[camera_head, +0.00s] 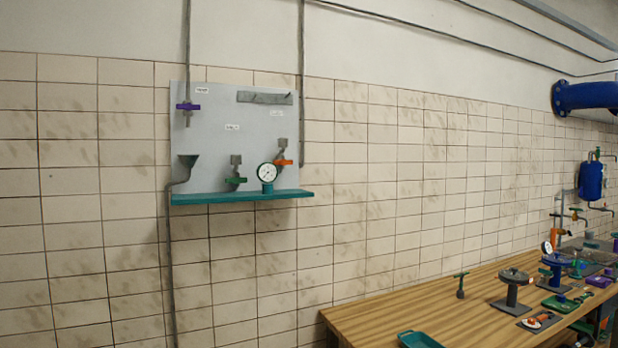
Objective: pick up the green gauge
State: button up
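A gauge with a round white dial and a teal-green base (267,187) stands upright on a teal shelf (225,199) at the bottom of a grey wall panel (213,125). It is near the shelf's right part, between a green-handled valve (236,181) and an orange-handled valve (283,162). A second gauge, with an orange body (547,247), is on the wooden bench at the far right. My gripper is not in view.
A purple-handled valve (188,106) and a grey funnel (187,161) are on the panel's left side. Tiled wall lies left of the panel.

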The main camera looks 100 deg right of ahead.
aim_at(268, 172)
jog(key=z, duration=3.35)
